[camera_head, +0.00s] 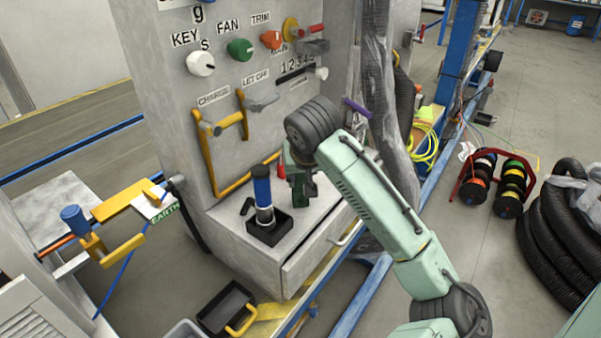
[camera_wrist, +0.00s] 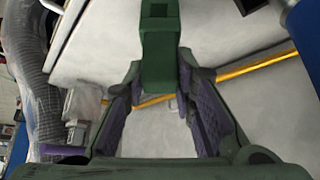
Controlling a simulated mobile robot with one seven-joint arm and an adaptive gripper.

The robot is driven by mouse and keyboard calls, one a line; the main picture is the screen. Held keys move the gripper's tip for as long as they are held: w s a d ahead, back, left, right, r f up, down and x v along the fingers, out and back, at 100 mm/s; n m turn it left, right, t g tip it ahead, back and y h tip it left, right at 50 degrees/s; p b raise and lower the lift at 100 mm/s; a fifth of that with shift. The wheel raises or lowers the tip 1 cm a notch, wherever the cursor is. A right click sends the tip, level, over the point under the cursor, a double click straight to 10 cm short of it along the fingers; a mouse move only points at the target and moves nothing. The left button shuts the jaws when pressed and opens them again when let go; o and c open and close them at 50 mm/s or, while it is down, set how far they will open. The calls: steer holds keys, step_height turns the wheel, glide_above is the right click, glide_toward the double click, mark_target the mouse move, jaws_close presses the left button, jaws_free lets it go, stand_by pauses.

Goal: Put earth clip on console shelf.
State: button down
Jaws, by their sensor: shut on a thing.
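The earth clip appears to be the dark green block (camera_head: 300,194) at my gripper in the head view; the wrist view shows a green block (camera_wrist: 158,62) between the fingertips. My gripper (camera_head: 299,168) points down over the right part of the console shelf and is shut on this block. In the wrist view my gripper (camera_wrist: 160,75) has purple-lined fingers on either side of it. The console shelf (camera_head: 322,212) is the grey top of a drawer box below the panel. I cannot tell whether the block touches the shelf.
A blue-topped cylinder in a black holder (camera_head: 270,232) stands on the shelf, left of my gripper. A small red thing (camera_head: 281,171) is just behind. A yellow rail (camera_head: 207,165) runs along the console. A yellow bracket labelled EARTH (camera_head: 122,200) is at the left. The shelf's front right is bare.

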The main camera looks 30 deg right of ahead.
steer(key=shift+f, duration=0.2)
steer(key=c, duration=1.3)
jaws_free()
steer(key=shift+c, duration=0.2)
steer(key=v, duration=1.2)
steer(key=shift+r+b, duration=0.25)
steer(key=shift+b, duration=0.15)
